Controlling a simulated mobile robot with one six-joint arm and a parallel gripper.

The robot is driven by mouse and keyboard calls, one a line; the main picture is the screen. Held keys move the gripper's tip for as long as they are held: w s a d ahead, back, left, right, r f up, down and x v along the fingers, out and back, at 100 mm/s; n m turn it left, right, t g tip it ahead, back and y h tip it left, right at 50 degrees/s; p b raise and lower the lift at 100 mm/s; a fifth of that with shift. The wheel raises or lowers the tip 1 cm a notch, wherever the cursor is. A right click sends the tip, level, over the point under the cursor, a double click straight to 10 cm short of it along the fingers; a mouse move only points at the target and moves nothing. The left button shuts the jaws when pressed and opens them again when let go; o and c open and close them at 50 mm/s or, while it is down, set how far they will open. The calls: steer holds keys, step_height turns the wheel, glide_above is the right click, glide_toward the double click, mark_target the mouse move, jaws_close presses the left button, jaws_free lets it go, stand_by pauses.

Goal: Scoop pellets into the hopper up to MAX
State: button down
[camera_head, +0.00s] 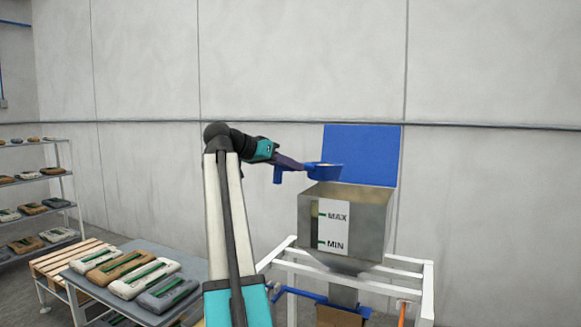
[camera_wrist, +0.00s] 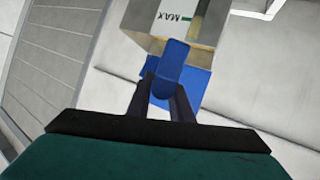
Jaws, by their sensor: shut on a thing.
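The hopper (camera_head: 375,228) is a grey metal box on a white frame, with its blue lid (camera_head: 360,155) raised behind it. In the wrist view my gripper (camera_wrist: 169,90) grips the blue scoop handle (camera_wrist: 172,65), and the hopper (camera_wrist: 148,35) shows beyond, tilted. The hopper's inside is mostly hidden.
A grey table (camera_head: 187,262) at the lower left holds several filled bags (camera_head: 145,280). A wooden pallet (camera_head: 50,262) and a shelf rack (camera_head: 68,185) with bags stand farther left. A white frame (camera_head: 428,290) surrounds the hopper's base. The wall behind is plain.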

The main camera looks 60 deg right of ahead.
steer(key=shift+y, duration=0.3)
steer(key=shift+w+d+f+p, duration=0.1)
steer(key=shift+d+f+p, duration=0.1)
steer(key=shift+d, duration=1.55)
steer(key=shift+w+d+f+p, duration=0.1)
steer(key=shift+d+p, duration=0.15)
steer(key=shift+d, duration=1.45)
steer(key=shift+d+f+p, duration=0.1)
steer(key=shift+d+p, duration=0.1)
steer(key=shift+d, duration=1.55)
steer(key=shift+s+a+f+m+t, duration=0.15)
steer(key=shift+m+t, duration=0.15)
steer(key=shift+s+a+m+t, duration=0.3)
steer(key=shift+m+t, duration=0.1)
steer(key=shift+m, duration=0.3)
steer(key=shift+s+f+m+t+b, duration=0.15)
steer(key=shift+f+m+t+b, duration=0.15)
steer(key=shift+m+b, duration=0.35)
steer(key=m+b, duration=0.1)
steer(key=m+t+h+b, duration=0.1)
steer(key=shift+s+a+f+m+h+b, duration=0.15)
steer(key=shift+s+m+h+b, duration=0.15)
steer(key=shift+s+b, duration=0.1)
steer(key=shift+m+b, duration=0.25)
steer(key=shift+b, duration=0.2)
steer(key=m+t+b, duration=0.1)
steer(key=b, duration=0.2)
steer(key=shift+s+a+f, duration=0.1)
steer(key=shift+s+f, duration=0.05)
steer(key=shift+f, duration=0.05)
